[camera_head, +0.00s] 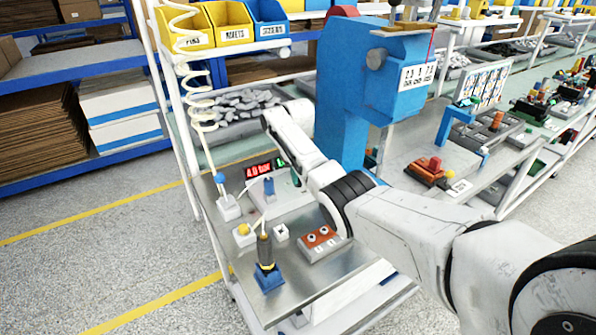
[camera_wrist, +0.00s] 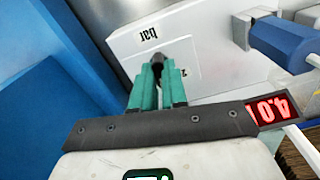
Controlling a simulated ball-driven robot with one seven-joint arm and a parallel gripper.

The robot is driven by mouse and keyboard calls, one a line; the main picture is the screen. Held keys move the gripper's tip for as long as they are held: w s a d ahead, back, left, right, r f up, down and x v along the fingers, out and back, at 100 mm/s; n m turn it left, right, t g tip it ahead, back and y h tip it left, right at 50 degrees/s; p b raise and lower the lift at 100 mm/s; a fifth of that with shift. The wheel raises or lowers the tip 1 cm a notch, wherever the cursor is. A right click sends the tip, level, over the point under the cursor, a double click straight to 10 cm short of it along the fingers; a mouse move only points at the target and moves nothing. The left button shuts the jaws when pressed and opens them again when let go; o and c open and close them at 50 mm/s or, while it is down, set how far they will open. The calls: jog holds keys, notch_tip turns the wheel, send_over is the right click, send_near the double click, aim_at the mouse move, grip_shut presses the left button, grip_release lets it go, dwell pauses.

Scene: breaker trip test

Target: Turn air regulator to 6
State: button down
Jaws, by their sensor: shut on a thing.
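The air regulator is a pale panel (camera_wrist: 195,60) with an upside-down "bar" label in the wrist view. My gripper (camera_wrist: 157,80) has teal fingers and is shut on a small dark knob (camera_wrist: 158,60) on that panel. The fingers cover most of the knob, and a pointer cannot be made out. A red display (camera_wrist: 268,110) beside the gripper reads about 4.0, upside-down. In the head view the red display (camera_head: 258,170) stands at the back of the metal bench, left of my wrist. My arm hides most of the regulator there.
A blue press-like machine (camera_head: 345,100) stands close behind my arm. A blue-topped fitting (camera_head: 268,188), a screwdriver with a yellow-black handle (camera_head: 265,250) and an orange block (camera_head: 322,238) are on the bench (camera_head: 310,285). A coiled white hose (camera_head: 190,80) hangs at the left.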

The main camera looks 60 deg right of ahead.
jog(key=m, duration=0.3)
jog(key=shift+w+r+m+p, duration=0.1)
jog(key=shift+m+p, duration=0.2)
jog(key=shift+p, duration=0.05)
jog(key=shift+m, duration=1.6)
jog(key=c, duration=1.2)
grip_release()
jog(key=shift+o, duration=0.2)
notch_tip(320, 180, up, 11)
jog(key=shift+b, duration=0.35)
jog(key=shift+f, duration=0.25)
